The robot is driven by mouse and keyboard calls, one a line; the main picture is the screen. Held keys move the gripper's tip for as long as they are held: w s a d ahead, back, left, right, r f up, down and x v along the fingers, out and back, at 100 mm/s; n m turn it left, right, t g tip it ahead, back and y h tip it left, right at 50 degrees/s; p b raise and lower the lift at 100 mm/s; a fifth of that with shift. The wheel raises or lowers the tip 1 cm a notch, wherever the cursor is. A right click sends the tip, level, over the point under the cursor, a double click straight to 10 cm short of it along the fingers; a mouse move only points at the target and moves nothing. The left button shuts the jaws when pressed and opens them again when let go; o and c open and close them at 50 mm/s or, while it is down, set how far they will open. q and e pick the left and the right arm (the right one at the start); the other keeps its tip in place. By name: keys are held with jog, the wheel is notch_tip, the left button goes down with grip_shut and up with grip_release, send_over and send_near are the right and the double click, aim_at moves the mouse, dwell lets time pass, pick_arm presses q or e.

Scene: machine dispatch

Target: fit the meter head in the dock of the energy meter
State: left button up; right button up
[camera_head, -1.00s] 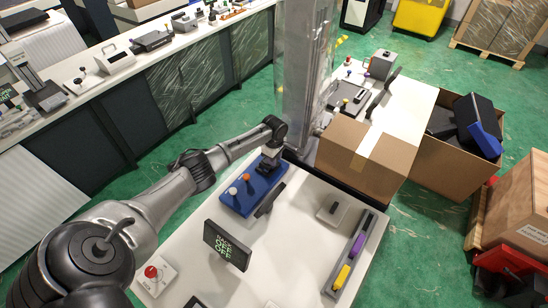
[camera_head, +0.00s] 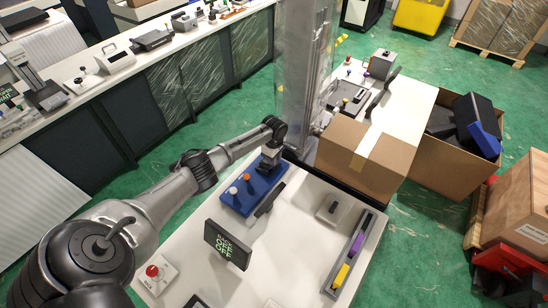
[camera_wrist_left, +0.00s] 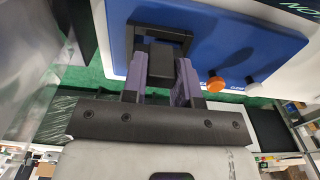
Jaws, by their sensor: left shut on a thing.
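The energy meter is a blue base (camera_head: 240,205) with an orange knob and a white knob, lying at the far left of the white table. Its blue face also shows in the wrist view (camera_wrist_left: 235,50). My left gripper (camera_head: 268,162) is over its far end. In the wrist view my left gripper (camera_wrist_left: 160,82) has its purple fingers shut on a dark block, which I take as the meter head (camera_wrist_left: 161,60). The block is at the opening of a black frame, the dock (camera_wrist_left: 160,30). I cannot tell how deep it sits. My right gripper is not in view.
A dark display panel (camera_head: 228,245) with green text stands nearer on the table. A red button box (camera_head: 154,272) is at the left edge. A rail with purple and yellow blocks (camera_head: 350,255) lies right. A cardboard box (camera_head: 365,160) stands beyond the table.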

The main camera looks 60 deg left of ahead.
pick_arm(q)
jog(key=shift+f+b, duration=0.3)
jog(key=shift+f, duration=0.3)
dwell(0.5)
jog(key=shift+f+b, duration=0.4)
jog(key=shift+f, duration=0.25)
jog(key=o, duration=1.1)
jog(key=shift+c, duration=0.2)
notch_tip(320, 180, up, 13)
jog(key=shift+f+p, duration=0.15)
jog(key=shift+p, duration=0.8)
jog(key=shift+r, duration=0.6)
